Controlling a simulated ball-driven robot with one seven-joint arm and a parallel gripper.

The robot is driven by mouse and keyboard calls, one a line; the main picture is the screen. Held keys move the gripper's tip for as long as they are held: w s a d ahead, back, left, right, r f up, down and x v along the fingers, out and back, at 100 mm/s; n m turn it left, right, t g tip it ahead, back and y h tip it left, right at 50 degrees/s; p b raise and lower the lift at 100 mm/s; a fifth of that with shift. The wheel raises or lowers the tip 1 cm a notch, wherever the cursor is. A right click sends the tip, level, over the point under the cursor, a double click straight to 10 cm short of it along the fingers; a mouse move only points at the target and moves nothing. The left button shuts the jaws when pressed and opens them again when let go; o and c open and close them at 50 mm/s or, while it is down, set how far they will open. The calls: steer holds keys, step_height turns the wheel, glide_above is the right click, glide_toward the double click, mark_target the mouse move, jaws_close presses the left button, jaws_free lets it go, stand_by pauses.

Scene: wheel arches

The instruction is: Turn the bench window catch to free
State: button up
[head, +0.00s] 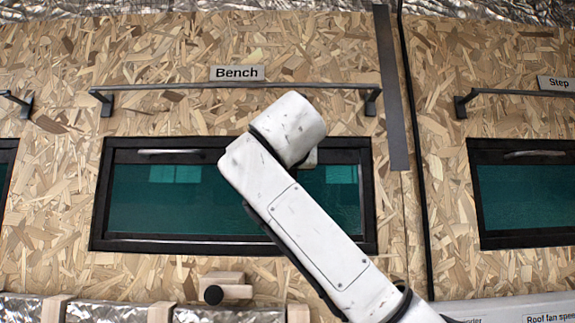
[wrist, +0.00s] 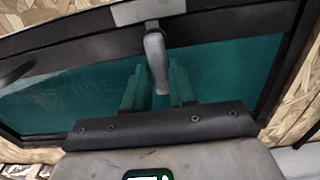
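The bench window (head: 140,205) is a black-framed teal pane under the "Bench" label (head: 237,72) in the head view. In the wrist view its catch is a grey lever (wrist: 156,60) hanging down, slightly tilted, from a mount (wrist: 148,11) on the upper frame. My gripper (wrist: 158,80) has two teal fingers, one on each side of the lever's lower end. They look apart, with the lever between them; I cannot tell whether either touches it. In the head view my white arm covers the right part of the window and hides my gripper and the catch.
A dark rail (head: 235,86) runs above the window. Another window (head: 530,195) under a "Step" label (head: 558,83) lies to the right, past a dark vertical strip (head: 391,90) and a cable. A wooden block with a black knob (head: 213,295) is below the bench window.

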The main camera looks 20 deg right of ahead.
jaws_close()
steer(key=shift+a+m, duration=0.1)
steer(key=shift+m, duration=0.2)
steer(key=shift+w+a+r+m+p, duration=0.15)
steer(key=shift+a+r+m+p, duration=0.45)
steer(key=shift+m, duration=2.3)
steer(key=shift+w+a+r+m+p, duration=0.3)
steer(key=shift+m+p, duration=0.45)
steer(key=shift+m, duration=2.15)
steer(key=shift+w+a+r+m+p, duration=0.1)
steer(key=shift+a+r+m+p, duration=0.4)
steer(key=shift+m, duration=2.4)
steer(key=shift+d, duration=0.15)
